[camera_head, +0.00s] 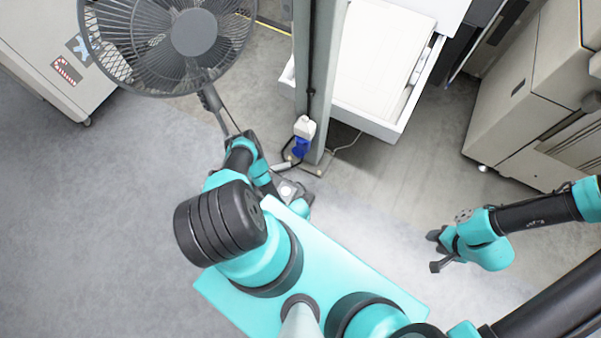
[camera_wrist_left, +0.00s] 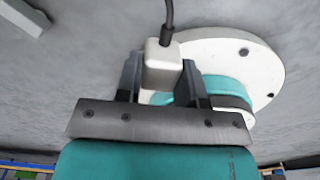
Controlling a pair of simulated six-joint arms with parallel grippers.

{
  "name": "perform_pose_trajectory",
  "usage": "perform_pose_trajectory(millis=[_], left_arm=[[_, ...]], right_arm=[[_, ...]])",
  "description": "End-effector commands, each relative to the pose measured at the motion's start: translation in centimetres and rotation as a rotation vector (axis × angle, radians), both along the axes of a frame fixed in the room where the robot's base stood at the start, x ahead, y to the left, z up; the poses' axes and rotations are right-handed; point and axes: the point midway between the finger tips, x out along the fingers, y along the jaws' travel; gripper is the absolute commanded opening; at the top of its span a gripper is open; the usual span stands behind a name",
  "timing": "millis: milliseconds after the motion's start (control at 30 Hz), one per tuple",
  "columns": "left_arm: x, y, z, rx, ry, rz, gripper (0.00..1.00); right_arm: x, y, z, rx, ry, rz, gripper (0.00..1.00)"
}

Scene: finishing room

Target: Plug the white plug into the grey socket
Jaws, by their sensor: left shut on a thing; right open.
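The white plug (camera_wrist_left: 162,62) is a pale block with a dark cable running up from it in the left wrist view. My left gripper (camera_wrist_left: 159,82) is shut on it, one dark finger on each side. In the head view, the left arm folds down near the pillar's foot, and I cannot make out the plug clearly there. A pale grey-white socket housing (camera_head: 305,127) with a blue part (camera_head: 300,148) below it is on the pillar, above the left gripper area. My right gripper (camera_head: 436,252) is open and empty over the floor at the right.
A grey pillar (camera_head: 321,75) stands behind the left arm. A black fan (camera_head: 165,45) stands at the upper left, near a cabinet (camera_head: 50,60). An open white drawer (camera_head: 380,65) and beige machines (camera_head: 535,100) are at the back right. Floor at the left is clear.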

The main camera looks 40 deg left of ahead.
Motion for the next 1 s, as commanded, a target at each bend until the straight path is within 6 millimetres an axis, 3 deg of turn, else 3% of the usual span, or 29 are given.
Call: perform_pose_trajectory(millis=[1000], left_arm=[[2.8,4.7,1.0,0.0,0.0,-0.001,0.03]], right_arm=[[0.0,0.0,0.0,0.0,0.0,0.0,0.43]])
